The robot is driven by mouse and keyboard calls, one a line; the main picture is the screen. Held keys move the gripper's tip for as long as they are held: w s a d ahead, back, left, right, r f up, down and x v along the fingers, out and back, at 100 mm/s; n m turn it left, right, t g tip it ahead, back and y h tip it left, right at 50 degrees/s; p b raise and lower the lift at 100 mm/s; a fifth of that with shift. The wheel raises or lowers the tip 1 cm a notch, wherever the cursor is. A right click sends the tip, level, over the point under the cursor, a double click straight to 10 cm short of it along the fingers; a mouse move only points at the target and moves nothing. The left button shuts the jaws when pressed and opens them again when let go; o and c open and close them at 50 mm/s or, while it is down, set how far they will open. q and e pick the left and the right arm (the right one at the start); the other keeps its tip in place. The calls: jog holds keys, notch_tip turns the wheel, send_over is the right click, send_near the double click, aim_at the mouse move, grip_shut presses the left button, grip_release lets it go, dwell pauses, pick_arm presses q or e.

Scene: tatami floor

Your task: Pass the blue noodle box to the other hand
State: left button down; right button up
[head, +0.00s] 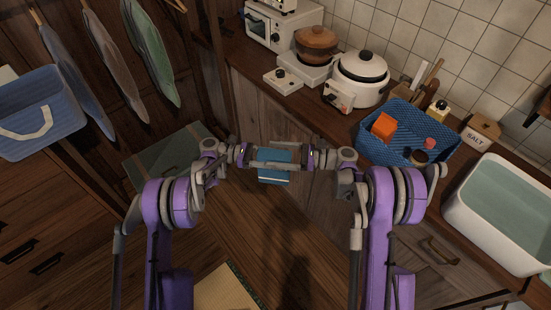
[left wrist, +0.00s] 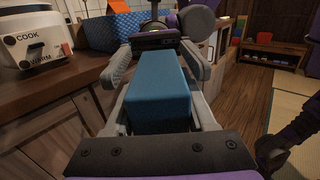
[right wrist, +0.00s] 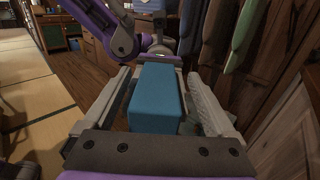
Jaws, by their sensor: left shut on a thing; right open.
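The blue noodle box (head: 274,175) is held in the air in the middle of the head view, between my two facing grippers. My left gripper (head: 260,163) comes from the left and is shut on the box. The box also shows between its fingers in the left wrist view (left wrist: 155,88). My right gripper (head: 294,164) faces it from the right, open. In the right wrist view the box (right wrist: 156,98) lies between the right gripper's spread fingers, with a gap visible beside it. The far ends of the box are partly hidden by the fingers.
A wooden counter (head: 315,115) runs behind, with a white rice cooker (head: 361,80), a brown pot (head: 317,45), a blue basket (head: 447,158) holding an orange box (head: 383,127), and a white sink basin (head: 465,208). A blue bin (head: 40,115) is at left. Open floor lies below the grippers.

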jog(key=d, duration=0.4)
jog(key=s+d, duration=0.1)
jog(key=d, duration=0.1)
jog(key=shift+s+d+r, duration=0.1)
jog(key=shift+d+r, duration=0.2)
jog(key=shift+d, duration=0.05)
jog(key=s+a+r+n+h, duration=0.2)
jog(key=s+r+n+h, duration=0.4)
jog(key=s+n+h, duration=0.4)
jog(key=s+d+n+t+h, duration=0.1)
jog(key=s+d+n+h, duration=0.3)
jog(key=s, duration=0.5)
jog(key=s+d+f+n+t+h, duration=0.1)
jog(key=s+d+n+h, duration=0.2)
jog(key=s, duration=0.7)
jog(key=d+n, duration=0.2)
jog(key=d, duration=0.2)
jog(key=shift+f+n+t+h, duration=0.15)
jog(key=shift+n+t+h, duration=0.15)
jog(key=shift+n+h, duration=0.1)
